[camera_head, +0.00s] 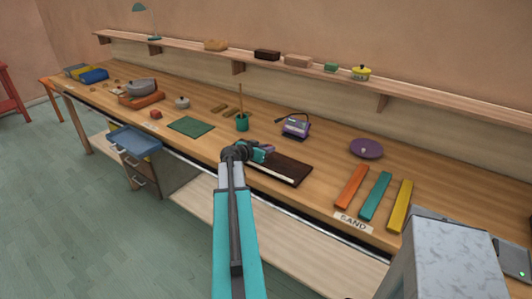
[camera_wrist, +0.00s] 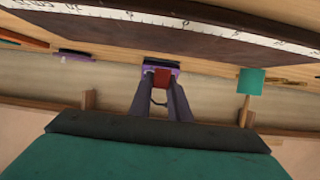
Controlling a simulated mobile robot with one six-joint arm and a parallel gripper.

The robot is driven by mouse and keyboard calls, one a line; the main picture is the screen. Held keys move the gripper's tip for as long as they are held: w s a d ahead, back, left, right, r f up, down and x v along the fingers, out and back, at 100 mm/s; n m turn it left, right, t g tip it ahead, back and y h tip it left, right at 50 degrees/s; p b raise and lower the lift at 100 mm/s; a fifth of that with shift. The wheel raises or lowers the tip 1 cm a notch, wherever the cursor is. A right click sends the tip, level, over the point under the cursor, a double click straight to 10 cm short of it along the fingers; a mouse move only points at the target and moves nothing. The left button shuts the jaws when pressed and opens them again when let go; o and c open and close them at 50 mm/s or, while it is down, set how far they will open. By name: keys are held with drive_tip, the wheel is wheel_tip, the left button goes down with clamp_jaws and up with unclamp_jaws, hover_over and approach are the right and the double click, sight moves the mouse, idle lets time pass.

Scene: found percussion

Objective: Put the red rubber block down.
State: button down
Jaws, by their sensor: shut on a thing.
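My gripper (camera_head: 268,150) is out over the dark board on the bench, at the end of my teal arm. In the wrist view my gripper (camera_wrist: 161,84) is shut on a small red block (camera_wrist: 162,77), held between the fingertips. The block in the jaws is not clear in the head view. The dark board (camera_head: 290,170) has a pale marked strip along its near edge; it also shows across the top of the wrist view (camera_wrist: 190,22). I cannot tell whether the block touches anything below.
A purple device with a handle (camera_head: 296,127) stands behind the board, and a teal cup with a stick (camera_head: 242,123) stands left of it. A purple plate (camera_head: 366,148) and orange, teal and yellow bars (camera_head: 375,196) lie right. A green mat (camera_head: 191,126) lies left.

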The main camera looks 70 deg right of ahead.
drive_tip(key=shift+w+d, duration=0.15)
drive_tip(key=shift+w, duration=0.1)
drive_tip(key=shift+w+d+f+p, duration=0.1)
drive_tip(key=shift+w+d+p, duration=0.15)
drive_tip(key=shift+p, duration=0.1)
drive_tip(key=shift+f+p, duration=0.75)
drive_tip(key=shift+f, duration=0.95)
drive_tip(key=shift+f+b, duration=0.2)
drive_tip(key=shift+b, duration=0.15)
drive_tip(key=c, duration=1.7)
unclamp_jaws()
drive_tip(key=shift+o, duration=0.2)
drive_tip(key=shift+r+p, duration=0.25)
drive_tip(key=shift+p, duration=0.1)
drive_tip(key=shift+b+v, duration=2.05)
drive_tip(key=shift+v, duration=3.95)
drive_tip(key=shift+f, duration=0.1)
